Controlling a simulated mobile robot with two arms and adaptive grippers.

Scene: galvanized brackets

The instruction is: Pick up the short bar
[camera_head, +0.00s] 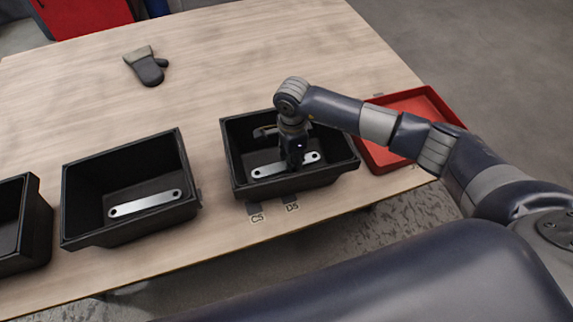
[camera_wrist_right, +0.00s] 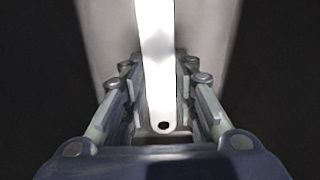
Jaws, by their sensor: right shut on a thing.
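A flat silver bar (camera_head: 268,170) with a hole near each end is in the black bin in the middle of the table. My right gripper (camera_head: 291,164) reaches down into this bin from above and is shut on the bar near its middle. In the right wrist view the bar (camera_wrist_right: 157,60) runs lengthwise between the two fingers (camera_wrist_right: 160,80), with one end hole towards the palm. Whether the bar touches the bin floor cannot be told. A similar bar (camera_head: 146,203) lies in the bin to the left. My left gripper is not in view.
The middle bin (camera_head: 232,160) has walls close around my gripper. The left bin (camera_head: 84,235), another black bin (camera_head: 38,225) at the left edge and a red tray (camera_head: 388,163) at right share the wooden table. A mitt (camera_head: 148,70) lies at the back; the table behind the bins is mostly clear.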

